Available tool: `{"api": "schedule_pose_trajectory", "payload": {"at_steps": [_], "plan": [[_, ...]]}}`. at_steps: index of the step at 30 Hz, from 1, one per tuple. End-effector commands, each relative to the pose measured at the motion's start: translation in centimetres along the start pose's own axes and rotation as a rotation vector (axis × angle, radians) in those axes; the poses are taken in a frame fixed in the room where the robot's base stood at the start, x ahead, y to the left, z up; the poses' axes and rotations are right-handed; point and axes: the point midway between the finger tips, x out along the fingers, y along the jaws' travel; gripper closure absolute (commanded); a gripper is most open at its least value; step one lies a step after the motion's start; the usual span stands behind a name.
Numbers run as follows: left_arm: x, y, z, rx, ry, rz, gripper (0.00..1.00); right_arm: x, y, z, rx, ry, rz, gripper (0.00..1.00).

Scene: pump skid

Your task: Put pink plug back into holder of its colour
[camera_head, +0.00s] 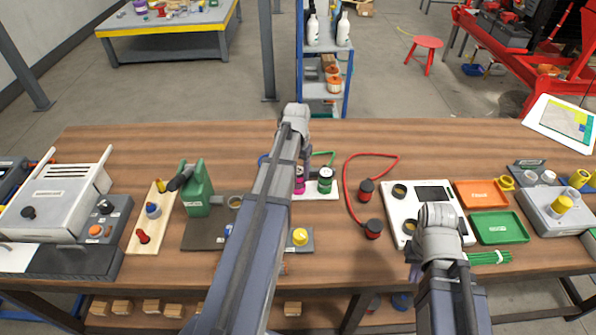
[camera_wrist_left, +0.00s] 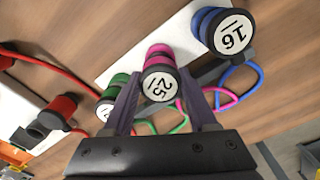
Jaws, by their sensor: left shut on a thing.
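The pink plug (camera_wrist_left: 160,84), with a white face marked 25, is between the fingers of my left gripper (camera_wrist_left: 158,100) in the left wrist view. The gripper is shut on it. Pink rings sit right behind the face, over the white strip (camera_wrist_left: 128,54); I cannot tell whether the plug is seated. A pink cord (camera_wrist_left: 218,100) loops beside it. In the head view a bit of pink (camera_head: 300,184) shows beside my left arm, which hides the left gripper's fingers.
A green plug (camera_head: 325,180) and a blue plug marked 16 (camera_wrist_left: 230,32) flank the pink one on the strip. A red cable (camera_head: 348,190) with red-black connectors lies to the right. A dark green device (camera_head: 196,190) stands left.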

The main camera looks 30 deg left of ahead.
Motion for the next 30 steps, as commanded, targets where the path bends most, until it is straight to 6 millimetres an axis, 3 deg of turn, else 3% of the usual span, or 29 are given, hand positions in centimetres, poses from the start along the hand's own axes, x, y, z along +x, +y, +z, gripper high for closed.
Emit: {"api": "schedule_pose_trajectory", "payload": {"at_steps": [21,22,30], "plan": [[0.95,0.00,0.02,0.000,0.000,0.000,1.00,0.94,-0.09,-0.06,0.000,0.000,0.000,1.00],[0.95,0.00,0.02,0.000,0.000,0.000,0.39,0.94,-0.09,-0.06,0.000,0.000,0.000,1.00],[0.95,0.00,0.02,0.000,0.000,0.000,0.08,0.94,-0.09,-0.06,0.000,0.000,0.000,1.00]]}}
